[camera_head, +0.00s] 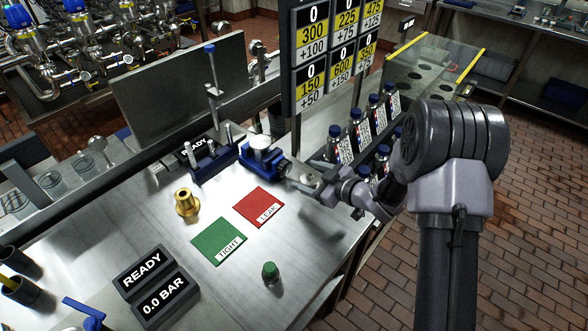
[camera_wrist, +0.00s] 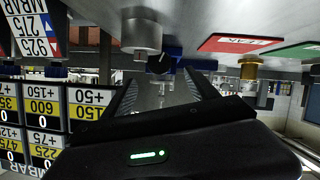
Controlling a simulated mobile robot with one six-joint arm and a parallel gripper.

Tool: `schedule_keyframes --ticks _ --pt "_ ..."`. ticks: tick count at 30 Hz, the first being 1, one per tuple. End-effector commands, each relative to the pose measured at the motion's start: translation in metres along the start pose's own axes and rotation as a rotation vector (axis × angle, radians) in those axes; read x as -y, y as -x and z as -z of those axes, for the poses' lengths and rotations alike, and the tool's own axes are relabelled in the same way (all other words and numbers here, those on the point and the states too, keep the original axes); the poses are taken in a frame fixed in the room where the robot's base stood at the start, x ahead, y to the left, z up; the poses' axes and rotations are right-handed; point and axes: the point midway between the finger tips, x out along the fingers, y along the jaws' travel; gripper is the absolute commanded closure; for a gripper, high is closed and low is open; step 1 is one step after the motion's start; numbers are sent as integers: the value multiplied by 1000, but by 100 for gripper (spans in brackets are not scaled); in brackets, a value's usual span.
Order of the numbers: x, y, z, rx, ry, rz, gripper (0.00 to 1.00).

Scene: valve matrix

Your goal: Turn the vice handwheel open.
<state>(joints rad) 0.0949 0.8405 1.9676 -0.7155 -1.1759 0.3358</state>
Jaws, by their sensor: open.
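The blue vice (camera_head: 262,156) stands on the steel bench with a silver cylindrical part on it. Its dark handwheel (camera_head: 284,167) is on the right side, facing my gripper (camera_head: 303,181). In the wrist view, which is upside down, the handwheel (camera_wrist: 160,64) shows as a dark round shape between and beyond the fingertips of my gripper (camera_wrist: 163,82). My gripper is open and empty. I cannot tell how far the jaws of the vice are apart.
A red LEAK mat (camera_head: 259,206), a green TIGHT mat (camera_head: 219,241), a brass fitting (camera_head: 186,203) and a green-capped item (camera_head: 270,272) lie on the bench. Several labelled bottles (camera_head: 361,137) stand close to my arm on the right. A number board (camera_head: 333,45) rises behind the vice.

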Motion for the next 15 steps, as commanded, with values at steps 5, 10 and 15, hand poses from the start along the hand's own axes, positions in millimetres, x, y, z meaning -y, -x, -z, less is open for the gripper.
schedule_keyframes --ticks 5,10,15 --pt "2 -53 -2 -2 1 2 32" --pt "0 -83 -2 0 -2 -1 32" --pt "-1 -94 0 1 -2 -2 32"
